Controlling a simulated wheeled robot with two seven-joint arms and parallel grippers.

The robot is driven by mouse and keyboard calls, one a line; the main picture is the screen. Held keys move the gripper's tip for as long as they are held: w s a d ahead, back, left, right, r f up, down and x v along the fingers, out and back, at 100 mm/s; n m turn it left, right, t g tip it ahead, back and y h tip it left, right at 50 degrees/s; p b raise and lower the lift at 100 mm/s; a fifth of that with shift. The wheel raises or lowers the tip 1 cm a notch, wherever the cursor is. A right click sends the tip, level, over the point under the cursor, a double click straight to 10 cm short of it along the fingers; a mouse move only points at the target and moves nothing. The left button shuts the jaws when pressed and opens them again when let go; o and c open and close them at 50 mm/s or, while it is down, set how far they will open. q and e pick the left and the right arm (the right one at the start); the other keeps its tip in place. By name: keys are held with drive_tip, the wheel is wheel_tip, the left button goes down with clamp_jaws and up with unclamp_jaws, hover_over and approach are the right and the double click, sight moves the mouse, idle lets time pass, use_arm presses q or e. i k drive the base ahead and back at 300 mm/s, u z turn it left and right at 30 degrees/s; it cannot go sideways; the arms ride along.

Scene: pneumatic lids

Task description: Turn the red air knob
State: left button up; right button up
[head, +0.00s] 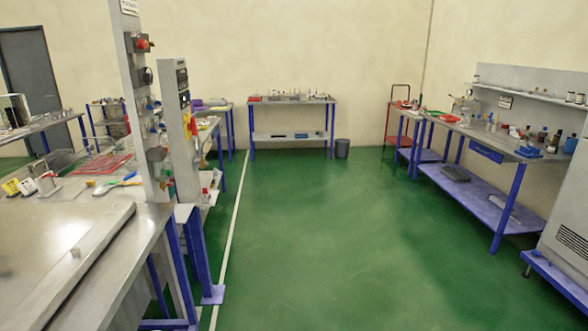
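A red knob (142,44) sits on a grey box high on the upright metal post at the left in the head view. It is small, and its turned position cannot be told. Below it on the same post are a dark round fitting (147,76) and several smaller fittings. A second grey post (176,130) beside it carries a yellow and black panel with a red part (193,125); what this part is cannot be told. Neither of my grippers shows.
A metal workbench (100,235) with a raised flat plate fills the lower left. A bench (292,101) stands at the back wall, with a dark bin (342,148) beside it. Another bench (480,139) runs along the right. The green floor (330,225) between them is clear.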

sight(141, 43)
drive_tip(key=z, duration=0.05)
drive_tip(key=i, duration=2.05)
drive_tip(key=u, duration=0.55)
